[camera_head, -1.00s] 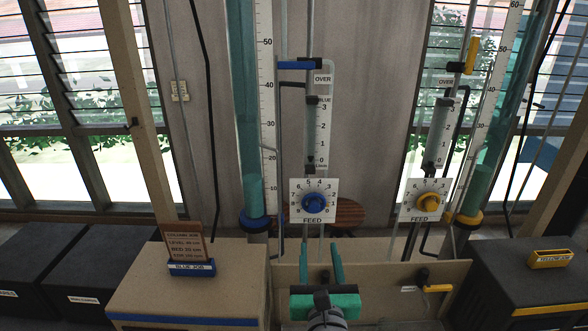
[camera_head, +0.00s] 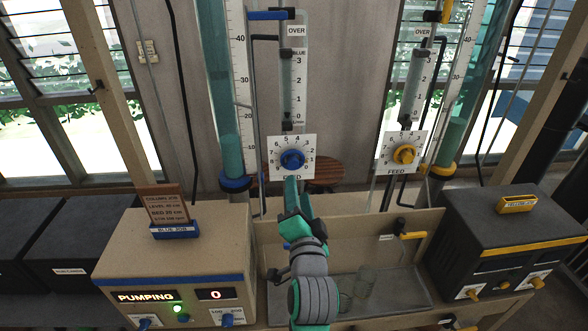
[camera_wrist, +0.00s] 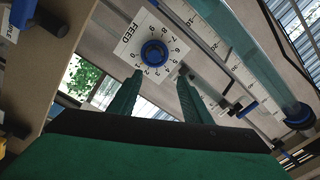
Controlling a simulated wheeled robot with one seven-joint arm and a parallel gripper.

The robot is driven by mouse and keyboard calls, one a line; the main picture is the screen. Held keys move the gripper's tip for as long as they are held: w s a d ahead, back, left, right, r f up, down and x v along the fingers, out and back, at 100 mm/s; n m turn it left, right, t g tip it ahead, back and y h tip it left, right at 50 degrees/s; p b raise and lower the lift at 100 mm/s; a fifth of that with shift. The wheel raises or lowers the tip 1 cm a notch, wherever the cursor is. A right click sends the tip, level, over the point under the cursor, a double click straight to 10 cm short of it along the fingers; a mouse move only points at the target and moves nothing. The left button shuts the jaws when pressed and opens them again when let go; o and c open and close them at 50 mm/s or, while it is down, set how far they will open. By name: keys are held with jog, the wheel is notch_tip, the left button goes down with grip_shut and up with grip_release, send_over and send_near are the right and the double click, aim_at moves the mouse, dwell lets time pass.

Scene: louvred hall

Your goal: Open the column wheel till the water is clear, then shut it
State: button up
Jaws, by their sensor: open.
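The blue column wheel (camera_head: 292,159) is a round blue knob on a white FEED dial plate (camera_head: 307,145), below a flow tube. It also shows in the wrist view (camera_wrist: 154,53), ahead of the fingers. My gripper (camera_head: 291,182) is just below and in front of the wheel in the head view. In the wrist view my gripper (camera_wrist: 158,82) is open, its two green fingers apart and nothing between them; the wheel looks beyond their tips. The blue column (camera_head: 222,90) stands left of the dial, with darker teal in its lower part. How clear its water is I cannot tell.
A beige box (camera_head: 180,262) shows PUMPING, a 0 and a lit green lamp. A job card (camera_head: 166,205) stands on it. A yellow wheel (camera_head: 403,154) is to the right. Below are a tray (camera_head: 405,295) with a clear vessel (camera_head: 366,285) and a yellow-handled tap (camera_head: 412,235).

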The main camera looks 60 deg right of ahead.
aim_at(293, 165)
jog(key=w+d+n, duration=0.2)
jog(key=d+n, duration=0.1)
jog(key=n, duration=0.2)
jog(key=w+d+f+n, duration=0.1)
jog(key=w+d+n, duration=0.2)
jog(key=n, duration=0.1)
jog(key=w+d+n, duration=0.3)
jog(key=n, duration=0.2)
jog(key=shift+d+f+n, duration=0.2)
jog(key=shift+d+n, duration=0.05)
jog(key=shift+n, duration=0.05)
jog(key=shift+c, duration=0.2)
jog(key=c, duration=1)
